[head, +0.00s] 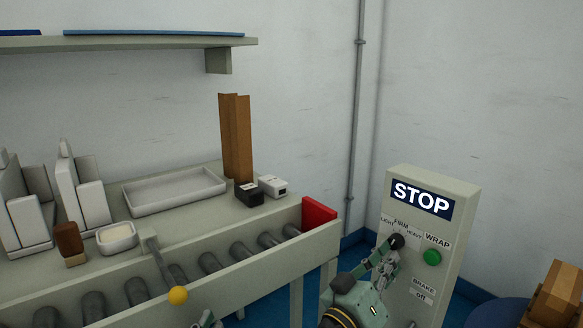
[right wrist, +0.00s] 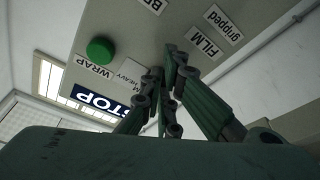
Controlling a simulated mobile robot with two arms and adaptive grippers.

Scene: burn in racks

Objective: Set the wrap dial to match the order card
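The wrap dial (head: 396,241) is a dark round knob on the grey control panel (head: 455,240), under the LIGHT, FIRM and HEAVY labels. My right gripper (head: 388,254) is at the dial from the lower left, its fingertips close together and seeming to touch it. In the right wrist view the fingers (right wrist: 166,75) reach the panel beside the HEAVY label (right wrist: 131,70). They hide the dial there, so its setting and any grip on it cannot be read. Only a tip of my left gripper (head: 207,320) shows at the bottom edge. I cannot make out an order card.
A green button (head: 432,257) sits right of the dial, below the WRAP label. A STOP display (head: 422,198) is above, a BRAKE label (head: 423,287) below. A yellow-knobbed lever (head: 178,295) stands by the roller conveyor. Brown boxes (head: 555,295) are at the lower right.

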